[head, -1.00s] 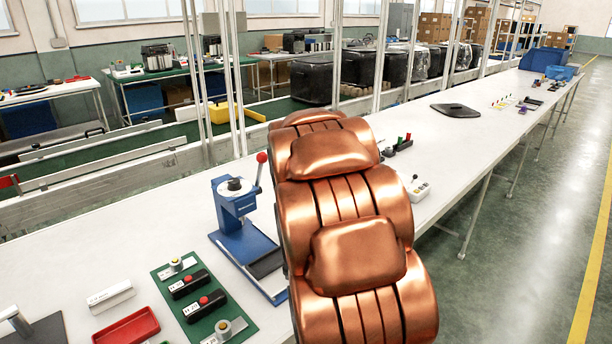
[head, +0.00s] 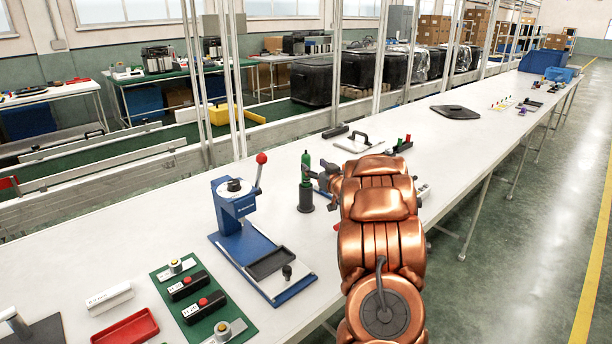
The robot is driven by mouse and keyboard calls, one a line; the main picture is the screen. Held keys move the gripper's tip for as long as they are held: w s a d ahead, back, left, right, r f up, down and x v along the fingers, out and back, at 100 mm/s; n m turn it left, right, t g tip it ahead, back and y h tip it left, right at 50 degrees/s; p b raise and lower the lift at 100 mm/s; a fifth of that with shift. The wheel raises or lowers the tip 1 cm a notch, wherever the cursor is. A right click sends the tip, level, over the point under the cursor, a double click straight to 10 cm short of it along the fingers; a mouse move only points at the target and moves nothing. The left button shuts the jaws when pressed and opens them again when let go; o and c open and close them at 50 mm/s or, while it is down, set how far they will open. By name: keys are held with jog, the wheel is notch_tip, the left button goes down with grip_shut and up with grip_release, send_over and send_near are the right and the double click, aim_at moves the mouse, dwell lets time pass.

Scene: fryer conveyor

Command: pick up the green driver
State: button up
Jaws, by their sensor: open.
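The green driver (head: 305,168) stands upright on the white table in the head view. Its lower end is at a dark round holder (head: 305,200). My gripper (head: 315,174) is at the driver's right side, at about the height of its lower body. The gripper is open. It is small and partly hidden by my copper-coloured arm, so I cannot tell whether the fingers are around the driver or only beside it.
A blue lever press (head: 236,205) stands left of the driver. A green board (head: 200,300) with black switch boxes and a red tray (head: 125,328) lie at the front left. A white piece with a black handle (head: 358,143) lies behind my gripper. Bare table lies behind the press.

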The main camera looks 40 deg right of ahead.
aim_at(309, 160)
jog(key=shift+d+p+x, duration=0.1)
jog(key=shift+p+x, duration=0.5)
jog(key=shift+x, duration=0.85)
jog(key=shift+d+p+x, duration=0.15)
jog(key=shift+p+x, duration=0.4)
jog(key=shift+x, duration=0.95)
jog(key=shift+w+d, duration=0.1)
jog(key=shift+w, duration=0.3)
jog(key=shift+c, duration=0.3)
grip_shut()
